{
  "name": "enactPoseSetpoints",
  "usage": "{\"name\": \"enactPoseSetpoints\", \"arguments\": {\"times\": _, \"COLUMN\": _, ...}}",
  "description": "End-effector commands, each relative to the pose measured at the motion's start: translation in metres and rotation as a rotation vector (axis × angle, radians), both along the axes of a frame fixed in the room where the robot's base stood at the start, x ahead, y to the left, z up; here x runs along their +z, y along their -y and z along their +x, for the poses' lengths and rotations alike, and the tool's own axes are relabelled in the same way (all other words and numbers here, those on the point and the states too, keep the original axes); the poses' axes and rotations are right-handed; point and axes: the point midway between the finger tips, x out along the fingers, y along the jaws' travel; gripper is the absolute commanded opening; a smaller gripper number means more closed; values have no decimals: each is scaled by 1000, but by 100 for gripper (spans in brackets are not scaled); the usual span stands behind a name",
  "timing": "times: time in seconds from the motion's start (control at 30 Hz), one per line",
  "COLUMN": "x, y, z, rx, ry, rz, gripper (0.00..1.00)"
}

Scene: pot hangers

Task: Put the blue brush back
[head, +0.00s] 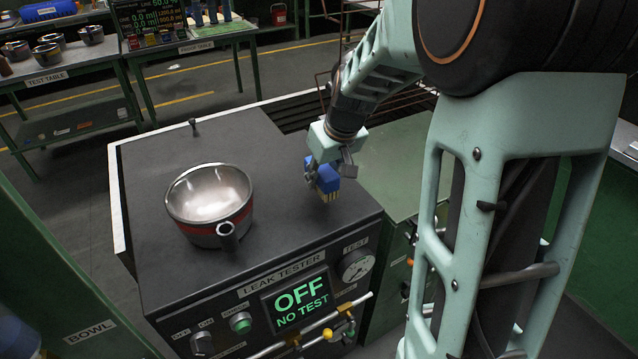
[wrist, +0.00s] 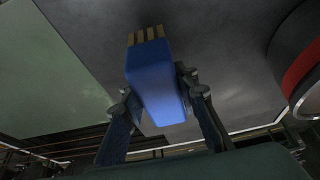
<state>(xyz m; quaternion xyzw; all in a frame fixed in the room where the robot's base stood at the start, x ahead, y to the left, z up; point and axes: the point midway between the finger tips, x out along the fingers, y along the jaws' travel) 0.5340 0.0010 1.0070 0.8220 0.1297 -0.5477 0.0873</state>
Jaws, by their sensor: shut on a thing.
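The blue brush (head: 326,176) has a blue block body and pale bristles that point down in the head view. My gripper (head: 318,172) is shut on it and holds it over the right part of the leak tester's dark top. In the wrist view my gripper (wrist: 165,108) has one finger on each side of the blue brush (wrist: 153,80), with the bristles at the far end. I cannot tell whether the bristles touch the surface.
A steel pot (head: 208,200) with a red band stands on the leak tester (head: 160,150), left of the brush. A green surface (head: 395,165) adjoins on the right. A test table (head: 50,75) with several pots stands at the back left.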

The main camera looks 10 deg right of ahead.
Motion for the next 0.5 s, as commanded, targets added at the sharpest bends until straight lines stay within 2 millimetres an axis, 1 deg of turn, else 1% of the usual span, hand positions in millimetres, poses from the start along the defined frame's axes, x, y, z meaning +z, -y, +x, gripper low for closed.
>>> {"name": "enactPoseSetpoints", "arguments": {"times": 0.03, "x": -15, "y": 0, "z": -2, "rx": -1, "ry": -3, "rz": 0, "gripper": 0}}
{"name": "enactPoseSetpoints", "arguments": {"times": 0.13, "x": -26, "y": 1, "z": -3, "rx": -1, "ry": -4, "rz": 2, "gripper": 0}}
{"name": "enactPoseSetpoints", "arguments": {"times": 0.4, "x": -25, "y": 1, "z": -4, "rx": -1, "ry": -1, "rz": 1, "gripper": 0}}
{"name": "enactPoseSetpoints", "arguments": {"times": 0.5, "x": -28, "y": 1, "z": -4, "rx": -1, "ry": -1, "rz": 1, "gripper": 0}}
